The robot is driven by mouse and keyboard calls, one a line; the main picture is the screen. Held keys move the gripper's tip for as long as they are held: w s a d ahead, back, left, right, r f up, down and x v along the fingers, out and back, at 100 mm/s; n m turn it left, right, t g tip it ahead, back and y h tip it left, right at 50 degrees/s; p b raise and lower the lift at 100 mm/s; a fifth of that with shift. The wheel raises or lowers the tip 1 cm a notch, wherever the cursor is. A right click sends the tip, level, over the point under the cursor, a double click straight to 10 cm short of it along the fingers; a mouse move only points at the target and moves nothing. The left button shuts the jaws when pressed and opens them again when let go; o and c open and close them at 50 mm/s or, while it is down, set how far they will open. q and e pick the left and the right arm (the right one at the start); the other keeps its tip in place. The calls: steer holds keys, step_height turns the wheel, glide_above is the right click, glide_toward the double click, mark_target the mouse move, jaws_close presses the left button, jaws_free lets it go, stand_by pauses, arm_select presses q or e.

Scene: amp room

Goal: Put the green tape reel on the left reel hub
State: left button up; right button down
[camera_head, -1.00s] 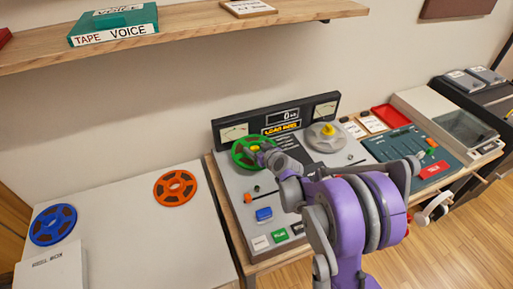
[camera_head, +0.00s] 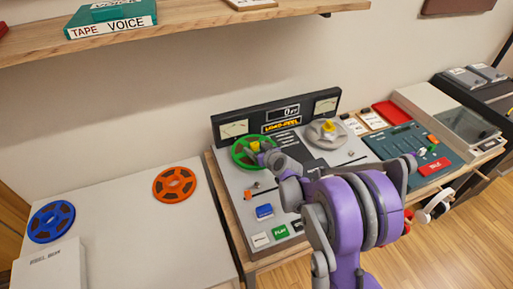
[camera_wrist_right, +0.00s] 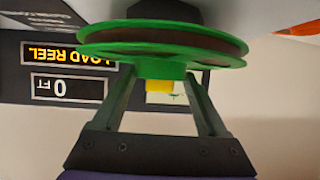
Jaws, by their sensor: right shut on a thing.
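The green tape reel (camera_head: 240,154) is at the left reel hub of the tape deck. The hub's yellow tip (camera_head: 254,146) shows at the reel's middle. My right gripper (camera_head: 266,148) is at the reel's centre, its fingers shut on the green middle boss. In the right wrist view the reel (camera_wrist_right: 160,38) spans the top, with the two fingers on either side of its boss and the yellow tip (camera_wrist_right: 159,86) poking out between them. I cannot tell whether the reel is fully down. My left gripper is not in view.
The right hub holds a grey reel (camera_head: 319,134) with a yellow centre. The deck display (camera_head: 282,125) reads LOAD REEL. An orange reel (camera_head: 174,185) and a blue reel (camera_head: 51,222) lie on the white table to the left. A shelf (camera_head: 200,28) hangs above.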

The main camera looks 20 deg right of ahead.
steer(key=shift+f+b, duration=0.45)
steer(key=shift+f, duration=0.35)
jaws_free()
steer(key=shift+s+r, duration=0.1)
steer(key=v, duration=1)
steer(key=shift+s, duration=0.3)
steer(key=shift+a+r, duration=0.1)
steer(key=shift+r, duration=0.05)
steer(key=s+a+r+g+y+p, duration=0.1)
steer(key=s+a+g, duration=0.2)
steer(key=s+a, duration=0.45)
steer(key=s+a+r+g+p, duration=0.1)
steer(key=s+a+g, duration=0.3)
steer(key=s, duration=0.6)
steer(key=s+f+h, duration=0.1)
steer(key=s, duration=0.7)
steer(key=shift+a+f, duration=0.2)
steer(key=shift+a, duration=0.05)
